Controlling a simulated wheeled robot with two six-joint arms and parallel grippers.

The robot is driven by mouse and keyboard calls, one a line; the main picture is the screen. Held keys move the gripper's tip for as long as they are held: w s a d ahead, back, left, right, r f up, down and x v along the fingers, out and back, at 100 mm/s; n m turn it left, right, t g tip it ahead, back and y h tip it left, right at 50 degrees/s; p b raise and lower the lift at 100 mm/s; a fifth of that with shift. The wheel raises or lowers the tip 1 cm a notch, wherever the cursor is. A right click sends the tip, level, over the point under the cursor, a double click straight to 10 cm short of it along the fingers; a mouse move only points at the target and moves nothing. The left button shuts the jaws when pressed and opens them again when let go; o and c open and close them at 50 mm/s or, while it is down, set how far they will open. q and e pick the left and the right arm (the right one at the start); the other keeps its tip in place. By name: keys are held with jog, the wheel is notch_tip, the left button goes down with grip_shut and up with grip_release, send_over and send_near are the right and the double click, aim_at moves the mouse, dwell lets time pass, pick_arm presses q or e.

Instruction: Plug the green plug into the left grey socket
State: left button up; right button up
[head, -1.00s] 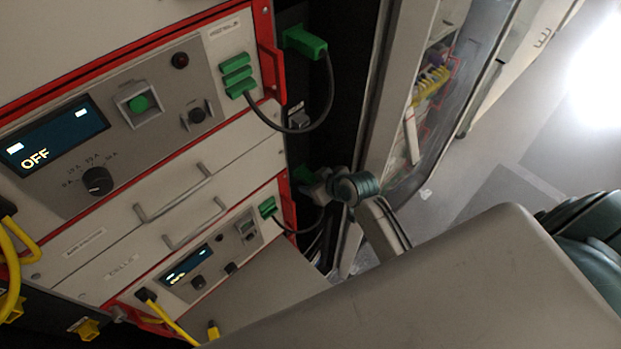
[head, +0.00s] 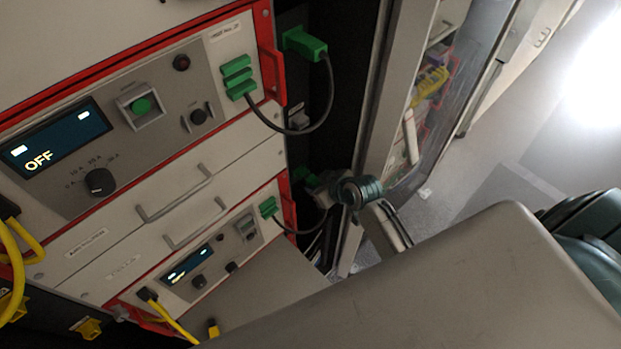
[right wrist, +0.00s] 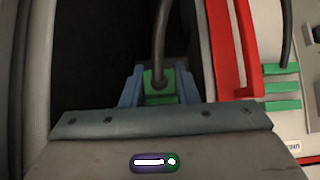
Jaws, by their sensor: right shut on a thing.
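My right gripper (head: 314,184) is at the right side of the lower unit, in front of the dark gap; it is small and partly hidden by its own wrist. In the right wrist view its blue fingers (right wrist: 158,90) are shut on a green plug (right wrist: 158,84), with a dark cable rising from it. A bit of green shows by the gripper in the head view (head: 303,175). A small grey socket-like block (head: 299,119) shows below another green plug (head: 304,43) in the dark gap. I cannot tell which socket faces the held plug. My left gripper is not in view.
The upper unit (head: 75,190) and lower unit (head: 190,268) have red frames, and green connectors (head: 238,76) with cables. A red handle (right wrist: 229,50) stands just right of the gripper in the wrist view. A grey cabinet post (head: 375,90) bounds the dark gap on the right.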

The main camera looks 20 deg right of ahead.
jog(key=shift+s+d, duration=0.25)
jog(key=shift+s, duration=0.45)
jog(key=shift+s+d, duration=0.2)
jog(key=shift+s, duration=0.5)
jog(key=shift+s+d, duration=0.25)
jog(key=shift+s, duration=0.45)
